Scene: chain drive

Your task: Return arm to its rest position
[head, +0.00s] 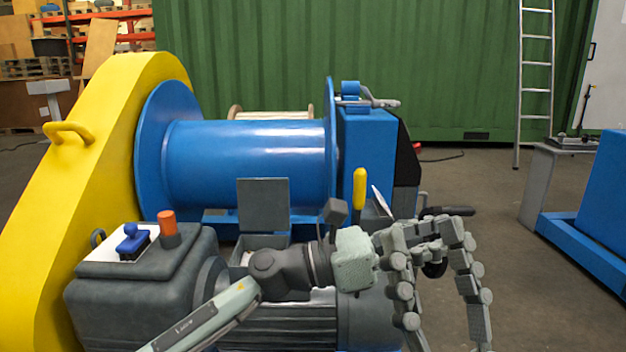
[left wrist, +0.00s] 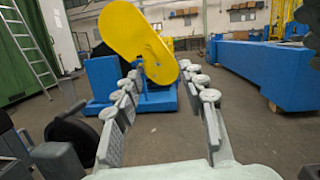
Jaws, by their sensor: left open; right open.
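A yellow chain guard (head: 100,165) stands left of the drum. A grey box with an orange button (head: 168,222) is at the lower left.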

